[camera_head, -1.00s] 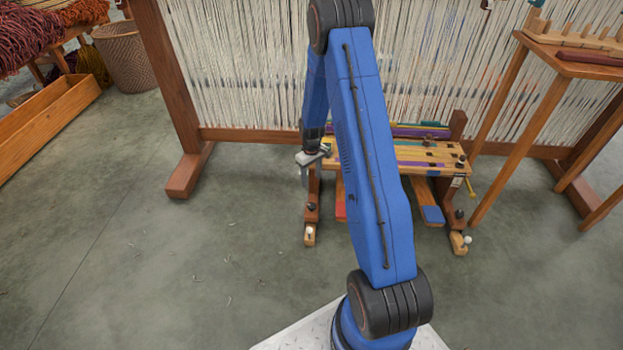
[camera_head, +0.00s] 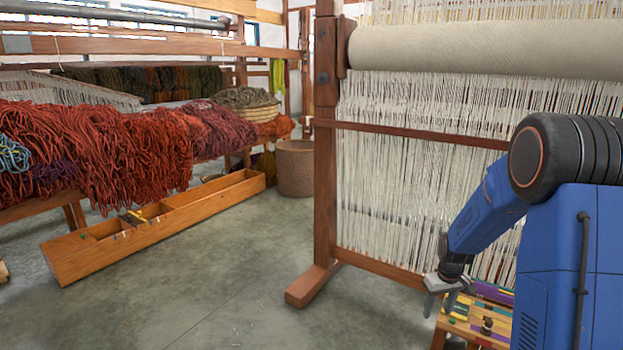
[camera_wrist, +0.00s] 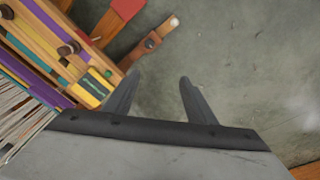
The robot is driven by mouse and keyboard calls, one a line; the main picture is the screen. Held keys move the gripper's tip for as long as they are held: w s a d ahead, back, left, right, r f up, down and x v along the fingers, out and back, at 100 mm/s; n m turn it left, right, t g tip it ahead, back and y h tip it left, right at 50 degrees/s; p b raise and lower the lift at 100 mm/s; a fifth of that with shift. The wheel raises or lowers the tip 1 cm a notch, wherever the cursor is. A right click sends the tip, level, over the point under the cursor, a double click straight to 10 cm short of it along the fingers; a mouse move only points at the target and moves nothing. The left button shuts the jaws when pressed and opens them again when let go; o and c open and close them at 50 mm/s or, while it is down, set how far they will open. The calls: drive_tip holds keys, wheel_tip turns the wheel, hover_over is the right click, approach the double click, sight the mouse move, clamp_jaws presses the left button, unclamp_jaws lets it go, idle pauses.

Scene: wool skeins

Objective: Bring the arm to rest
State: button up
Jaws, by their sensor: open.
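My gripper (camera_head: 447,291) is at the lower right of the head view, at the end of my blue arm. It hangs by the left end of a small wooden bench (camera_head: 497,323) with coloured strips, in front of the tall loom. In the wrist view my gripper (camera_wrist: 152,88) has its two dark fingers spread apart with nothing between them. Grey floor shows beyond the fingertips. The bench top (camera_wrist: 62,40) fills the upper left of that view, beside the left finger. My arm hides part of the bench in the head view.
The loom's wooden upright (camera_head: 326,170) and foot stand left of my arm. A long wooden trough (camera_head: 160,228) lies below a table of red and purple wool (camera_head: 120,150). A wicker basket (camera_head: 296,168) stands behind. The floor (camera_head: 240,300) between trough and loom is clear.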

drive_tip(key=s+a+r+t, duration=0.1)
drive_tip(key=s+a+r, duration=0.3)
drive_tip(key=s+r, duration=0.5)
drive_tip(key=s+a+r+t, duration=0.1)
drive_tip(key=s+a+r, duration=0.4)
drive_tip(key=r, duration=0.5)
drive_tip(key=s+a+r, duration=0.1)
drive_tip(key=s+r, duration=0.2)
drive_tip(key=s, duration=0.8)
drive_tip(key=s+a+r+m+t, duration=0.1)
drive_tip(key=s+a+r, duration=0.1)
drive_tip(key=s, duration=0.9)
drive_tip(key=shift+s+r+m+t, duration=0.2)
drive_tip(key=shift+r+m+t, duration=0.1)
drive_tip(key=shift+r, duration=0.15)
